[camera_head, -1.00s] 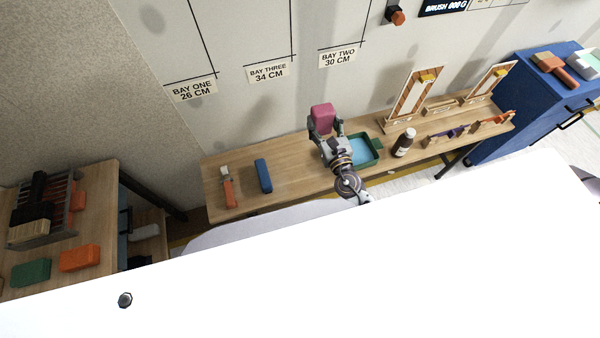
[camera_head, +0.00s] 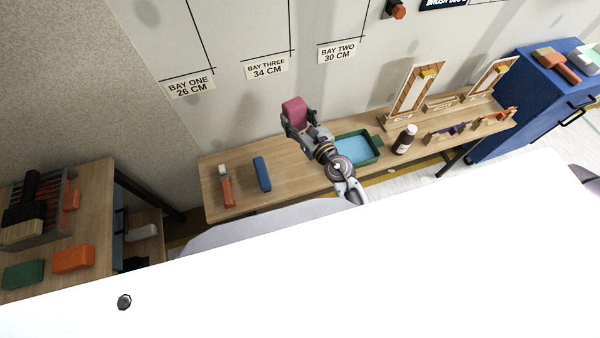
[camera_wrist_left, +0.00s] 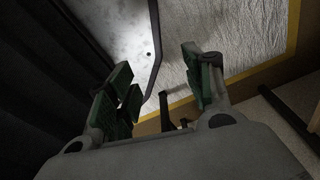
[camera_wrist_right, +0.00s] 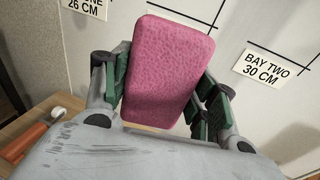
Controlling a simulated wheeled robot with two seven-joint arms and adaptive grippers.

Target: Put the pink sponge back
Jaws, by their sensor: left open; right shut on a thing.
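The pink sponge (camera_head: 294,111) is held up above the long wooden bench in the head view. My right gripper (camera_head: 299,122) is shut on it. In the right wrist view the sponge (camera_wrist_right: 168,66) stands between the green-padded fingers of the right gripper (camera_wrist_right: 160,90), its broad textured face toward the camera. A strip of the bench top shows below it. My left gripper (camera_wrist_left: 162,85) shows only in the left wrist view, open with nothing between its fingers. The head view does not show it.
Orange (camera_head: 73,259) and green (camera_head: 23,274) blocks lie on the left table. A wall stands behind the bench.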

